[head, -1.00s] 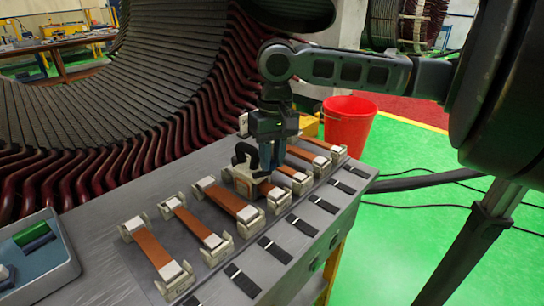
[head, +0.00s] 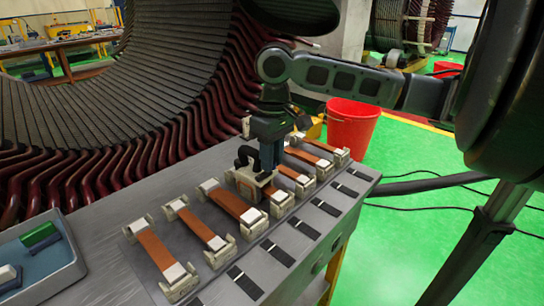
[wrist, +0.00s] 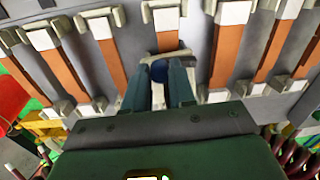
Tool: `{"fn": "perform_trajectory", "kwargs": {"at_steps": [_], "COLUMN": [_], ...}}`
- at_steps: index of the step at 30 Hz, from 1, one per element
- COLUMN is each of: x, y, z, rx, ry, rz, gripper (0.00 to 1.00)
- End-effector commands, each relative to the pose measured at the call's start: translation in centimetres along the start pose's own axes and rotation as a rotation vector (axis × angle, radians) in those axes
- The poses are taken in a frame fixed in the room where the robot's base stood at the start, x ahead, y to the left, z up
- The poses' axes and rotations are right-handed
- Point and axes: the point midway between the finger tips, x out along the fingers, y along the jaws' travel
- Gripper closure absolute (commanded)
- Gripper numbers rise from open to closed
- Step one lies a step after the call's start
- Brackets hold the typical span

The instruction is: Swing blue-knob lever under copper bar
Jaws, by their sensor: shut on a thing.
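My gripper (head: 262,172) is low over the middle of the row of copper bars. In the wrist view, my gripper (wrist: 159,98) has its two blue-grey fingers on either side of a blue knob (wrist: 158,70), shut on it. The knob's pale lever (wrist: 178,54) lies crosswise by the copper bar (wrist: 167,41). I cannot tell whether it is above or below the bar. The bar's far end has a white block (wrist: 166,19); its near part is hidden by my gripper. In the head view, the knob and lever are hidden.
Other copper bars (head: 158,250) lie side by side in pale holders on the grey bench (head: 105,255). A blue-grey tray (head: 72,275) stands at the left. The ringed stator (head: 150,80) rises behind. A red bucket (head: 352,128) stands beyond the bench on the green floor.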

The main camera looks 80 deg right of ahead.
Motion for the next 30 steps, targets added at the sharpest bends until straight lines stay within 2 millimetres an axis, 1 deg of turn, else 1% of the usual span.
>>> {"fn": "perform_trajectory", "kwargs": {"at_steps": [1,8,17,20,27,30], "x": [0.0,0.0,-0.3,-1.3,-5.2,-6.5], "y": [-0.1,-0.1,0.0,0.0,-0.1,0.0], "z": [0.0,0.0,-0.1,-0.1,-0.1,-0.1], "rx": [-0.001,0.000,0.001,0.001,0.000,0.001], "ry": [0.001,0.001,0.002,0.003,0.003,0.003], "rz": [-0.002,-0.001,0.000,0.000,0.000,-0.001], "gripper": [0.73,0.51,0.50,0.50,0.50,0.50]}}
